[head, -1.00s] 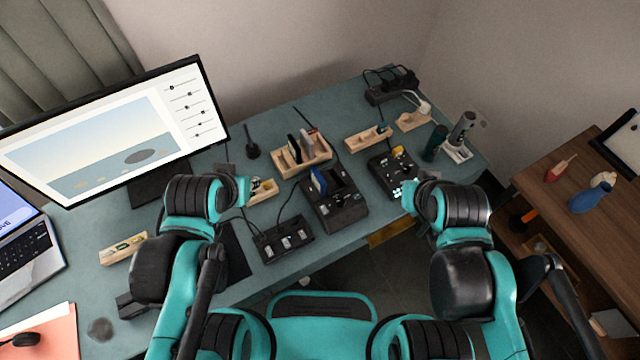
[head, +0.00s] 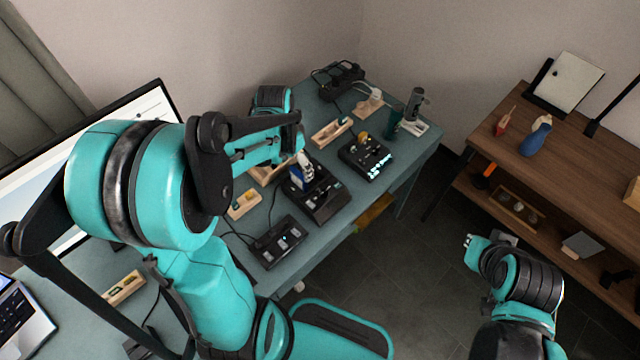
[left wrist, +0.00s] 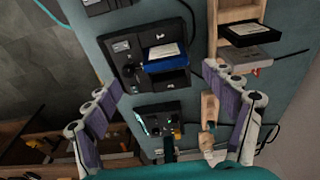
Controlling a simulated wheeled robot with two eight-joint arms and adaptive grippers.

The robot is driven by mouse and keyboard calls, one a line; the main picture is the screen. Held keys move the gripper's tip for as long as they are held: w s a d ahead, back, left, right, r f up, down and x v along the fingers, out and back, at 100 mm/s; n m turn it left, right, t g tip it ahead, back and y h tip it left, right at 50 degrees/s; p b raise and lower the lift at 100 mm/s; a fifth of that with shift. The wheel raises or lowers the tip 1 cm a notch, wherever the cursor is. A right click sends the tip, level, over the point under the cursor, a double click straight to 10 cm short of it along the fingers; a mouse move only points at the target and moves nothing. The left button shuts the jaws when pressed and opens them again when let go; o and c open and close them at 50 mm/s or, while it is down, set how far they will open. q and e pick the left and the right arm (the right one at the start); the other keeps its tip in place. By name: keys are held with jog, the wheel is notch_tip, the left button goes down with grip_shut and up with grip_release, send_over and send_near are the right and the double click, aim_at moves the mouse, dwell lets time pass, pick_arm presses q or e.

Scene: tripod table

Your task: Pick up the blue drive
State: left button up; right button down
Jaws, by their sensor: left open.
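The blue drive (left wrist: 166,63) stands in a slot of a black dock (left wrist: 128,68), with a pale label showing in the left wrist view. In the head view the drive (head: 296,183) is partly covered by my left gripper (head: 304,165), and the dock (head: 325,205) sits on the teal table. In the left wrist view my left gripper (left wrist: 163,78) is open, its purple-padded fingers on either side of the drive with clear space between. Nothing is held. My right gripper (head: 471,241) is off the table at the right; its fingers are too small to read.
A black box with lit keys (head: 366,157) and a dark green cylinder (head: 393,124) stand right of the dock. A wooden tray (left wrist: 237,14) with a black drive lies beside the dock. A lower black unit (head: 278,243) is in front. The wooden shelf (head: 545,165) stands apart at right.

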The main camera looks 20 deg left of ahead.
aim_at(298, 173)
pick_arm(q)
jog(key=f, duration=0.1)
jog(key=f+b, duration=0.1)
jog(key=f, duration=0.1)
jog(key=shift+w+d, duration=0.15)
jog(key=shift+w, duration=0.15)
jog(key=f+b, duration=0.1)
jog(key=f, duration=0.1)
jog(key=w+f+b, duration=0.1)
jog(key=f, duration=0.2)
jog(key=shift+w+a+b, duration=0.15)
jog(key=shift+a+b, duration=0.05)
jog(key=shift+b, duration=0.15)
jog(key=shift+r, duration=0.1)
jog(key=shift+c, duration=0.2)
